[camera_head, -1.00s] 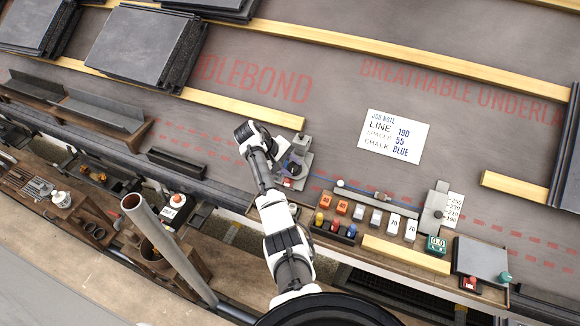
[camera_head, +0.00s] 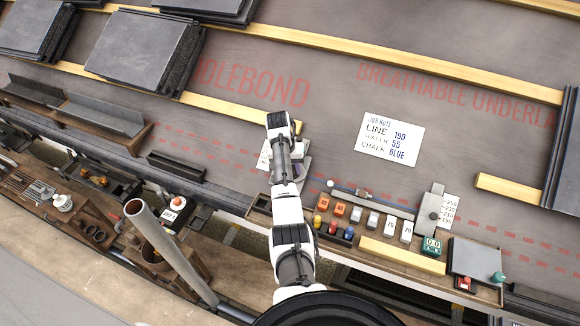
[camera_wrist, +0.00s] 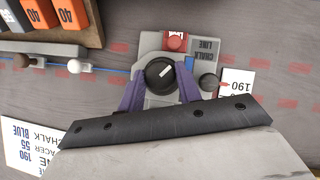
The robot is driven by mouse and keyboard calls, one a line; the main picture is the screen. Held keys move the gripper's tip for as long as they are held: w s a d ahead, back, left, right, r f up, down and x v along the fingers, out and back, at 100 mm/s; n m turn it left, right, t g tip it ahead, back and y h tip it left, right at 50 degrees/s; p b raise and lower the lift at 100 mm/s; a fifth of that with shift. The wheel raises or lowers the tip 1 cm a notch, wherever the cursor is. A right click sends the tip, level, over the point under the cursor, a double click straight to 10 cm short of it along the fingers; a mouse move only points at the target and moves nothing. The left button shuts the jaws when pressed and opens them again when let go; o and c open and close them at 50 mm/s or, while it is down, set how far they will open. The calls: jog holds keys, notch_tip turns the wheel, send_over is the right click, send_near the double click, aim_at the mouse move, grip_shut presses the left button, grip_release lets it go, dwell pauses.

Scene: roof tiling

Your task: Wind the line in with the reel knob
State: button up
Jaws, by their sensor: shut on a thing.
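The grey chalk line unit (camera_wrist: 192,44) fills the middle of the wrist view. It has a black round reel knob (camera_wrist: 160,73) with a white mark, a red button (camera_wrist: 175,41) and a smaller dark knob (camera_wrist: 208,82). My gripper (camera_wrist: 160,82) is shut on the reel knob, one purple finger on each side. A red pointer beside the small knob points at a white card (camera_wrist: 238,86) reading 190. In the head view my arm hides most of the chalk line unit (camera_head: 303,166) and the fingers.
The job note (camera_head: 391,138) on the underlay reads line 190, spacer 55, chalk blue. A tray (camera_head: 325,236) of marked blocks and chalks lies to the right, with a rail and slider (camera_head: 432,210) behind it. A timber batten (camera_head: 235,110) runs beyond the unit.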

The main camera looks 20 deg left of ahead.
jog(key=shift+d+m+y, duration=0.1)
jog(key=shift+m+y, duration=0.3)
jog(key=shift+m, duration=0.1)
jog(key=shift+p, duration=0.3)
jog(key=o, duration=1)
jog(key=shift+c, duration=0.2)
notch_tip(320, 180, up, 14)
jog(key=a, duration=0.1)
jog(key=shift+s+f, duration=0.15)
jog(key=shift+s, duration=0.15)
